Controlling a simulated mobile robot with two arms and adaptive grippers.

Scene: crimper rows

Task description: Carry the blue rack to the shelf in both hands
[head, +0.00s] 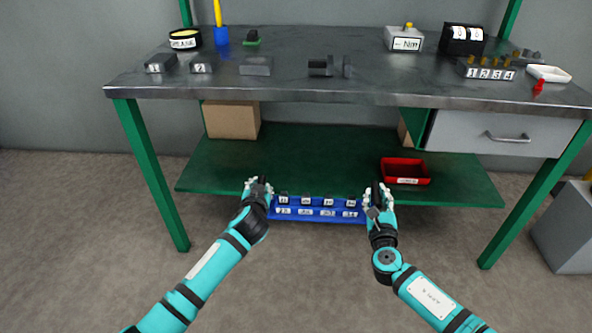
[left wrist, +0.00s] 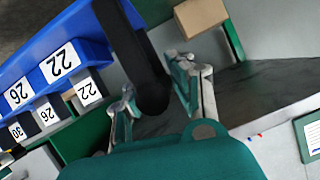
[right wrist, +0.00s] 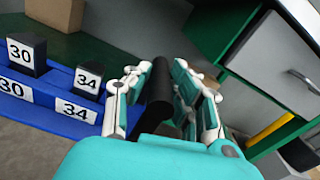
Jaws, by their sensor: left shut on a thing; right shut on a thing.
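The blue rack (head: 316,219) is in front of the near edge of the green lower shelf (head: 300,150), held level in the head view. It carries several dark numbered blocks in a row, with matching labels on its front. My left gripper (head: 258,186) is shut on the black handle at the rack's left end. My right gripper (head: 378,195) is shut on the black handle (right wrist: 158,95) at its right end. The wrist views show the labels 22, 26 and 30 on the left and 30 and 34 on the right. The rack's underside is hidden.
A red bin (head: 405,171) stands on the shelf at the right. A cardboard box (head: 232,119) is at the back left. The shelf's middle is clear. The workbench top (head: 300,85) overhangs it, with green legs (head: 150,170) at the sides and a grey drawer (head: 500,134) at right.

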